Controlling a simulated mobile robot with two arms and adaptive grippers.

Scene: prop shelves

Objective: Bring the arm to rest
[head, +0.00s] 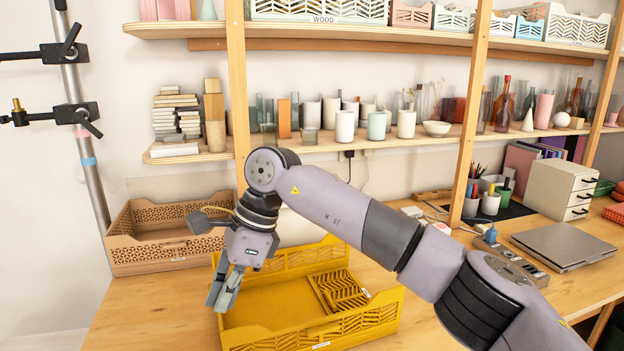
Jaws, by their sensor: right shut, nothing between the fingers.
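My right arm reaches in from the lower right across the workbench. Its gripper (224,291) points down over the left side of a yellow slatted crate (312,334). The fingers are together and hold nothing. The arm hides part of the crate's back and part of the shelf behind. My left gripper does not show.
A brown crate (160,254) stands at the left of the workbench (150,318). A closed laptop (563,246) and a white drawer unit (560,190) are at the right. Wooden uprights carry shelves of cups and bottles behind. A metal stand (76,95) rises at the left.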

